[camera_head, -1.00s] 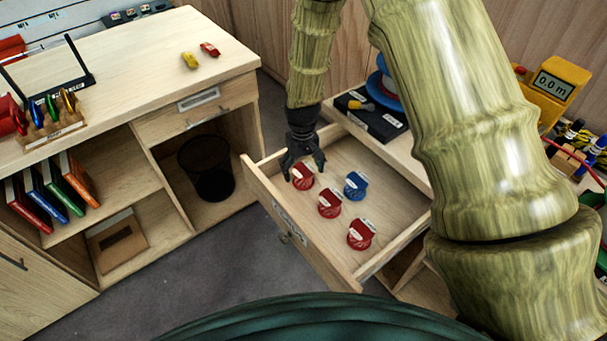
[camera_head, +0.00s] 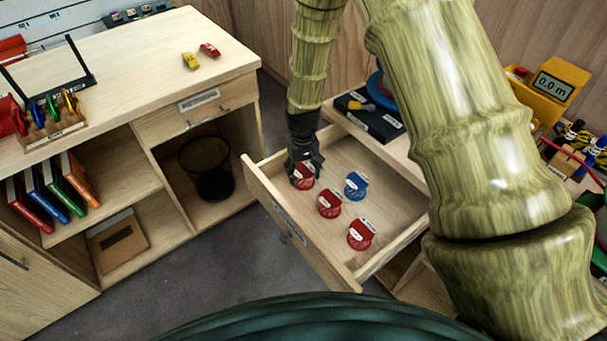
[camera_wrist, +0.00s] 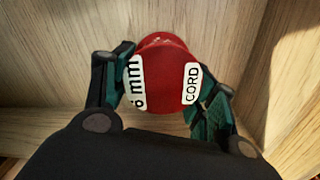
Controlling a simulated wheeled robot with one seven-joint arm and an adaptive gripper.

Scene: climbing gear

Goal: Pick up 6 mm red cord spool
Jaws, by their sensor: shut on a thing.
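A red cord spool (camera_wrist: 162,80) with white labels reading "6 mm" (the first character partly cut off) and "CORD" sits between the fingers in the wrist view. My gripper (camera_wrist: 165,92) is shut on this spool, one finger on each side. In the head view, my gripper (camera_head: 303,168) points down into the open drawer, and the held red spool (camera_head: 303,180) shows just below it at the drawer's far left corner. Two other red spools, a middle one (camera_head: 329,205) and a nearer one (camera_head: 361,236), and a blue spool (camera_head: 356,186) stand in the drawer.
The drawer (camera_head: 395,245) has raised walls close around the held spool. A black box (camera_head: 375,117) lies on the surface behind it. A waste bin (camera_head: 207,168) stands left, under the workbench (camera_head: 130,75).

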